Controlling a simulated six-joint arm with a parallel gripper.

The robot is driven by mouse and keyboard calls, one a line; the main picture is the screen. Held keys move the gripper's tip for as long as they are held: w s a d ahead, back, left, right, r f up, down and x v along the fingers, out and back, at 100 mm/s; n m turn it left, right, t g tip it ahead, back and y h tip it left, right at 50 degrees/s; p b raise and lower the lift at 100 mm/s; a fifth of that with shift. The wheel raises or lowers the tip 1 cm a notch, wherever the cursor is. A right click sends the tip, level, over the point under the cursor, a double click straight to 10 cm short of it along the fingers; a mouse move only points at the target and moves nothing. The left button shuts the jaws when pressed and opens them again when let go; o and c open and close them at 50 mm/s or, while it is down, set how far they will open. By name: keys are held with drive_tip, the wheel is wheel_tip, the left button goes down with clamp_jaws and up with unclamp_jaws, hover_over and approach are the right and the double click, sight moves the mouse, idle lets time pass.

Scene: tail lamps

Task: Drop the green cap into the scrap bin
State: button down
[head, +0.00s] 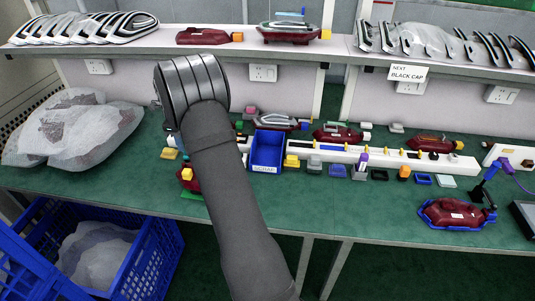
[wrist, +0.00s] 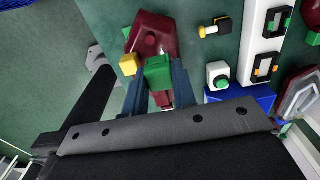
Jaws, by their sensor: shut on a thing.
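The green cap (wrist: 158,72) shows in the wrist view between the two dark blue fingers of my gripper (wrist: 158,80), which is shut on it. A dark red lamp (wrist: 152,33) lies just beyond the cap; I cannot tell whether they touch. In the head view my arm hides the gripper and the cap. The scrap bin (head: 267,151) is a small open blue box with a label on its front, standing on the bench right of my arm. A blue part that looks like this bin (wrist: 241,98) shows at the right in the wrist view, partly covered by my wrist.
A white strip (head: 380,157) with yellow pegs runs right of the bin. Small coloured caps lie before it. A lamp in a blue cradle (head: 456,213) sits at the right. A shelf (head: 350,55) holds lamps above. A blue crate (head: 150,255) stands low at left.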

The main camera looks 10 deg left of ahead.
drive_tip(key=w+d+f, duration=0.2)
drive_tip(key=w+d, duration=0.7)
drive_tip(key=d, duration=0.5)
drive_tip(key=w+d+f, duration=0.2)
drive_tip(key=w+d, duration=0.6)
drive_tip(key=d, duration=0.7)
drive_tip(key=shift+w+a+f, duration=0.1)
drive_tip(key=shift+a+f, duration=0.05)
drive_tip(key=shift+f, duration=1.25)
drive_tip(key=shift+a+f, duration=0.1)
drive_tip(key=shift+f, duration=1.25)
drive_tip(key=c, duration=1.1)
unclamp_jaws()
wheel_tip(320, 180, up, 18)
drive_tip(key=shift+f, duration=0.25)
